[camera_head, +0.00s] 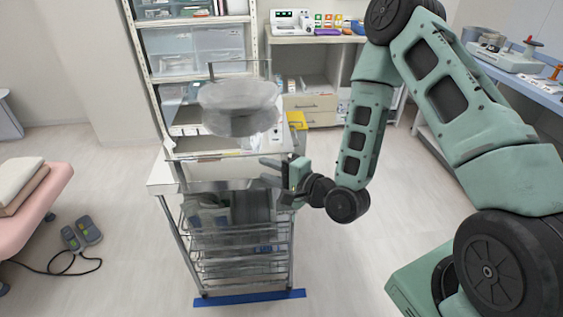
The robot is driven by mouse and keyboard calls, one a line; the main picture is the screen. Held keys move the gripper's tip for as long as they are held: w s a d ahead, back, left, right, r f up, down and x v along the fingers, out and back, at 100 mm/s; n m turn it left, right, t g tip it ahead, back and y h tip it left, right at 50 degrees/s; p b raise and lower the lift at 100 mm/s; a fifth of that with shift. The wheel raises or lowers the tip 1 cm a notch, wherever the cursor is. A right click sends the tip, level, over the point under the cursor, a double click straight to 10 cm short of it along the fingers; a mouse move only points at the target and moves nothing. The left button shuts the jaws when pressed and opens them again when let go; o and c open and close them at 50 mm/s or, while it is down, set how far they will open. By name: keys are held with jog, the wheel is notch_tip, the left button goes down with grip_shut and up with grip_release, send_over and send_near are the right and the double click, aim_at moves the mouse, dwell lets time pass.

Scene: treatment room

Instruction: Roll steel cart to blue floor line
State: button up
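The steel cart (238,246) stands upright in the middle of the view, with a top tray, wire baskets below and thin posts. A round, greyish see-through container (238,105) shows above its top. The blue floor line (250,298) runs across the floor at the cart's near foot; the cart's near lower corners appear at or just over it, and its casters are hard to make out. My gripper (268,172) is at the cart's upper right side, fingers pointing left and spread apart. I cannot tell whether the fingers touch the cart or have a rail between them.
A pink bed (35,215) stands at the left, with a grey foot pedal (82,233) and its black cable on the floor. A shelf (195,50) with drawers and a counter (315,38) are behind the cart. A blue-topped bench (520,85) is at the right. Floor right of the cart is clear.

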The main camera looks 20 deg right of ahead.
jog(key=p+v, duration=0.1)
jog(key=v, duration=0.2)
jog(key=shift+s, duration=0.4)
